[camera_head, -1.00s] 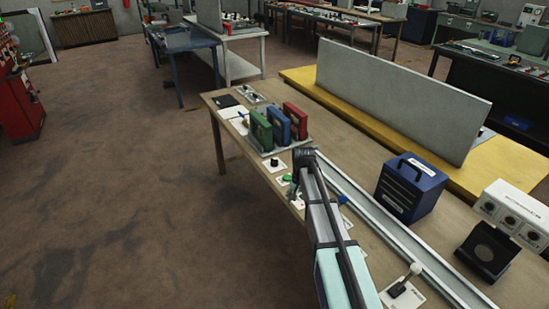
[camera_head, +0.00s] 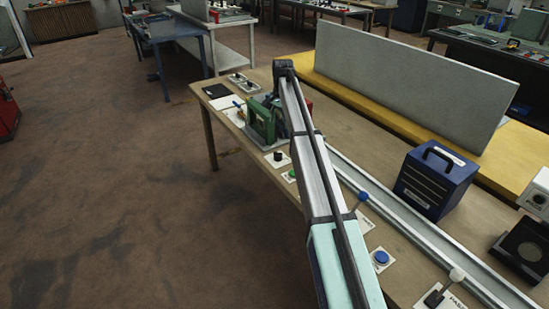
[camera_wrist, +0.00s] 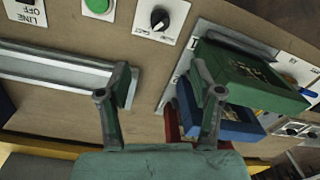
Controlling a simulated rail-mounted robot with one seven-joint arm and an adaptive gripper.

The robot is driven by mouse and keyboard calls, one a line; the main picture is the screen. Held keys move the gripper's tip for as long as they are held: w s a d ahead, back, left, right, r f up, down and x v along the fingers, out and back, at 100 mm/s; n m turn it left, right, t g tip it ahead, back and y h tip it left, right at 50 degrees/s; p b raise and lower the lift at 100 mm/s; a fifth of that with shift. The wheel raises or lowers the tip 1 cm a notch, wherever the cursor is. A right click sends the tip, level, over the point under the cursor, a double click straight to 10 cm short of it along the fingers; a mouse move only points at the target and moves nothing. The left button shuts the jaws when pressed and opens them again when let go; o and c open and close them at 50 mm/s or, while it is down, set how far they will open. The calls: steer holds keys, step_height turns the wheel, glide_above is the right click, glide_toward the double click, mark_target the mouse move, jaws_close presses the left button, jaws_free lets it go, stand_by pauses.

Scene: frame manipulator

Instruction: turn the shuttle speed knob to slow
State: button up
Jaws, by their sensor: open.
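A black rotary knob (camera_wrist: 159,18) with a white pointer line sits on a white plate at the top of the wrist view. The knob also shows in the head view (camera_head: 279,156) near the table's front edge, left of my arm. Its label is too small to read. My gripper (camera_wrist: 160,85) is open and empty, its two fingers spread apart. In the wrist view the knob lies beyond the fingertips, above the gap between them, and is not touched. In the head view my arm partly hides the gripper near the coloured cases.
A green case (camera_wrist: 250,78) and a blue case (camera_wrist: 230,122) stand close by the right finger. A green button (camera_wrist: 98,5) sits left of the knob. A metal rail (camera_head: 400,215) runs along the table. A blue box (camera_head: 435,180) stands behind it.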

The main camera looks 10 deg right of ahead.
mark_target(278, 153)
steer(key=f+p, duration=0.1)
steer(key=f, duration=0.4)
steer(key=f+p, duration=0.2)
steer(key=f, duration=0.4)
steer(key=f+p, duration=0.1)
steer(key=f, duration=0.5)
steer(key=shift+w+a+f+p, duration=0.2)
steer(key=shift+a+f+p, duration=0.05)
steer(key=shift+p, duration=0.05)
steer(key=c, duration=1.1)
